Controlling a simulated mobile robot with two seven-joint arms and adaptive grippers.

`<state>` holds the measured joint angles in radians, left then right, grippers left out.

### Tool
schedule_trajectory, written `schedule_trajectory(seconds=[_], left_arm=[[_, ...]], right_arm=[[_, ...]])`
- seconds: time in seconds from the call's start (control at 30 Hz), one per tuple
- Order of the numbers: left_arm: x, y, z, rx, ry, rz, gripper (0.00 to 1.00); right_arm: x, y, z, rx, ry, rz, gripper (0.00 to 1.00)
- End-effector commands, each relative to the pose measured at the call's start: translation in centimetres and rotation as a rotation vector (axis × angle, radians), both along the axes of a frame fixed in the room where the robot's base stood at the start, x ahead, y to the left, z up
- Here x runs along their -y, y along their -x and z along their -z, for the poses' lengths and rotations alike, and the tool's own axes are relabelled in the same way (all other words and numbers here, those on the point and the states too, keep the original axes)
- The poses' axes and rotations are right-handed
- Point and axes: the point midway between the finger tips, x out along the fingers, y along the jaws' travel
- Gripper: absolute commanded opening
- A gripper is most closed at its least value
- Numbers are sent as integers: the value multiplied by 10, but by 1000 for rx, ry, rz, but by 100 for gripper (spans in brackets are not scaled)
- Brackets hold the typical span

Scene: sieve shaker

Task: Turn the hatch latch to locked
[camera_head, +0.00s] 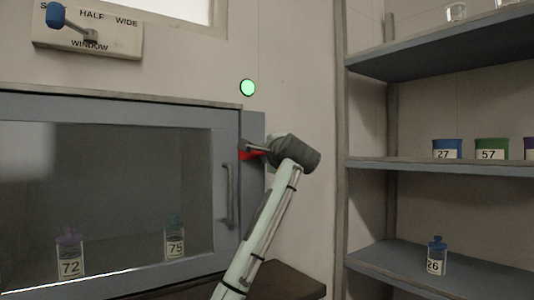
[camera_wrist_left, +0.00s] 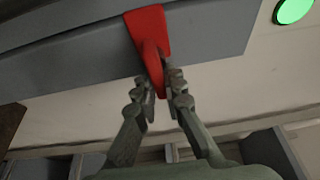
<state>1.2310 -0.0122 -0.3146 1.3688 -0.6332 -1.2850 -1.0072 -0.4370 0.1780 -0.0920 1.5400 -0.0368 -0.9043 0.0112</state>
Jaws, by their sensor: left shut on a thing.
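The red hatch latch (camera_head: 250,155) sits on the grey frame at the right side of the hatch (camera_head: 232,130). In the left wrist view the red latch (camera_wrist_left: 147,27) has its lower end between the fingers of my left gripper (camera_wrist_left: 164,88). The left gripper (camera_head: 247,149) is shut on the latch, its arm rising from below in the head view. The hatch door looks closed, with a grey handle (camera_head: 229,195) below and left of the latch. My right gripper is not in view.
A green light (camera_head: 248,88) glows on the wall above the latch. Jars marked 72 (camera_head: 70,255) and 75 (camera_head: 175,240) stand behind the hatch window. Shelves (camera_head: 450,165) with several jars and tins are at the right. A window lever (camera_head: 75,25) is at top left.

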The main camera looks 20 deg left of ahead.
Motion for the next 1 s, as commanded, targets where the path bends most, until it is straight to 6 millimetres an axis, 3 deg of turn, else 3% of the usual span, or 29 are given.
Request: schedule_trajectory(seconds=[0.5, 0.53, 0.7, 1.0], left_arm=[[0, 0, 1, -16, -13, -1, 0], [0, 0, 1, -16, -13, -1, 12], [0, 0, 1, -15, -12, -1, 31], [1, 2, 0, -14, -12, 0, 31]], right_arm=[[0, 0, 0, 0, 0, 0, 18], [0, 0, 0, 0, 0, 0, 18], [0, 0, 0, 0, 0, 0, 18], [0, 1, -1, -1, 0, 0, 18]])
